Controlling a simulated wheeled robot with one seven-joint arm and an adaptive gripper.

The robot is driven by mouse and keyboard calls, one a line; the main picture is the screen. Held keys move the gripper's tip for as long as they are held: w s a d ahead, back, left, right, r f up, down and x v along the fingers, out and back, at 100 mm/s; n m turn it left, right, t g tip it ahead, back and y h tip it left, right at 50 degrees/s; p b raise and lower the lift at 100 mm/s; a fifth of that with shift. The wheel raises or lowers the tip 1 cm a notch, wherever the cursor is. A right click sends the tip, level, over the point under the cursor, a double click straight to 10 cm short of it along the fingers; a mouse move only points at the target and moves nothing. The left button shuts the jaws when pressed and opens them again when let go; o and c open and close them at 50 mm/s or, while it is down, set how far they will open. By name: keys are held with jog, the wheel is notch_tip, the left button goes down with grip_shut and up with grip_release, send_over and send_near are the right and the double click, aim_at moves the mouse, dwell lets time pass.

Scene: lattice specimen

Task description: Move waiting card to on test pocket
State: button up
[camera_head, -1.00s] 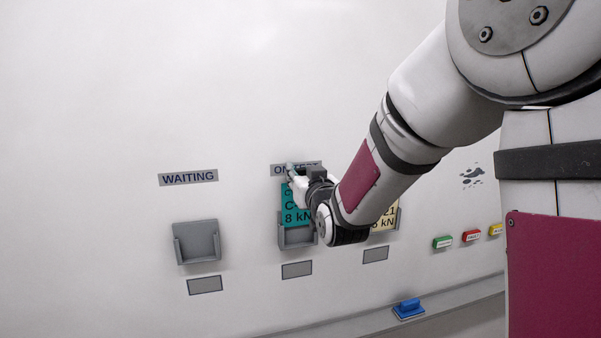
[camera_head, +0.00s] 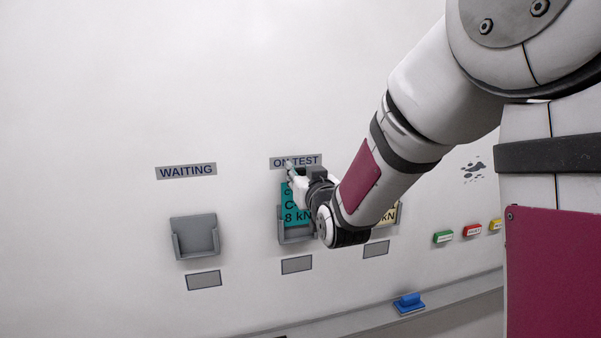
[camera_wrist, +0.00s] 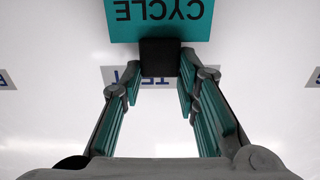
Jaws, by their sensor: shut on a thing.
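The teal card (camera_head: 292,207) is upright at the on test pocket (camera_head: 296,237), under the ON TEST sign (camera_head: 308,161). Its lower edge meets the pocket's front; I cannot tell how deep it sits. In the wrist view, the card (camera_wrist: 125,28) shows upside down with the word CYCLE, and a black tab (camera_wrist: 160,57) sits at its edge. My gripper (camera_wrist: 158,78) is shut on the card by this tab. In the head view, my gripper (camera_head: 294,174) is at the card's top, and my wrist hides the card's right side. The waiting pocket (camera_head: 196,238) is empty.
A cream card (camera_head: 389,215) stands in a pocket to the right, partly behind my arm. A blue eraser (camera_head: 408,302) lies on the ledge (camera_head: 350,318) below.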

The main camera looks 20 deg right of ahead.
jog(key=shift+f+b, duration=0.55)
jog(key=shift+f, duration=0.45)
jog(key=shift+f, duration=0.35)
jog(key=shift+f+b, duration=0.35)
jog(key=shift+b, duration=0.1)
jog(key=shift+f, duration=0.35)
jog(key=o, duration=1.6)
jog(key=shift+s, duration=0.1)
jog(key=shift+s+p, duration=0.4)
jog(key=shift+s, duration=2.05)
